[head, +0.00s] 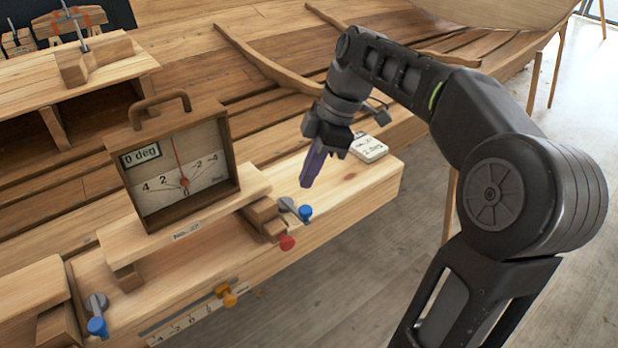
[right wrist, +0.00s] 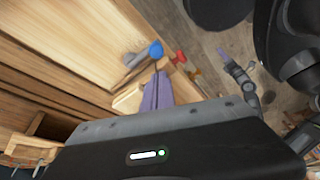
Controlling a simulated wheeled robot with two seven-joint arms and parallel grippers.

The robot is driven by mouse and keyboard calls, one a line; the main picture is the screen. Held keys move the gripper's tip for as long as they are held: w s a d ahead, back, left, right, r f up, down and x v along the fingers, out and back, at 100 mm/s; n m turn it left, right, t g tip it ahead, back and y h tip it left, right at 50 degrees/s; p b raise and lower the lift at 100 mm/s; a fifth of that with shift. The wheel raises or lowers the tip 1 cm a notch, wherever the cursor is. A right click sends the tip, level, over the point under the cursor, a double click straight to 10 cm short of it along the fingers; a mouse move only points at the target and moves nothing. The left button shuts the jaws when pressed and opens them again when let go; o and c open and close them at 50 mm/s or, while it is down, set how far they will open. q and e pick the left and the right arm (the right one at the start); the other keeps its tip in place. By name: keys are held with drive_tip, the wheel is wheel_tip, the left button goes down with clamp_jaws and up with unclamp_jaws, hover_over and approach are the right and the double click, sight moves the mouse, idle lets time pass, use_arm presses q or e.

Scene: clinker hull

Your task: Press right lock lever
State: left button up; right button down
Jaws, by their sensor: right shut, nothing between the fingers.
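The right lock lever is a grey lever with a blue knob (head: 304,212), at the right end of the wooden support under the dial box. It also shows in the right wrist view (right wrist: 156,49), just past my fingertips. My right gripper (head: 307,182) has purple fingers, shut and empty, pointing down above the lever. In the head view a small gap shows between tips and knob; whether they touch is not clear in the wrist view. What looks like my left gripper (right wrist: 238,74) shows small in the wrist view, its jaws unclear.
A red knob (head: 286,243) sits close beside the lever. The dial box (head: 180,165) stands left, reading 0 deg. An orange slider (head: 226,295) and another blue-knobbed lever (head: 97,326) are at the front. A white tag block (head: 369,148) lies behind my gripper.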

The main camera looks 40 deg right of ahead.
drive_tip(key=p, duration=0.2)
hover_over(294, 207)
drive_tip(key=s+a, duration=0.2)
drive_tip(key=s, duration=0.2)
wheel_tip(294, 207, down, 6)
use_arm(q)
drive_tip(key=shift+r, duration=0.3)
use_arm(e)
drive_tip(key=shift+w+f, duration=0.2)
drive_tip(key=shift+f, duration=0.5)
use_arm(q)
drive_tip(key=shift+f, duration=0.15)
use_arm(e)
drive_tip(key=shift+a, duration=0.1)
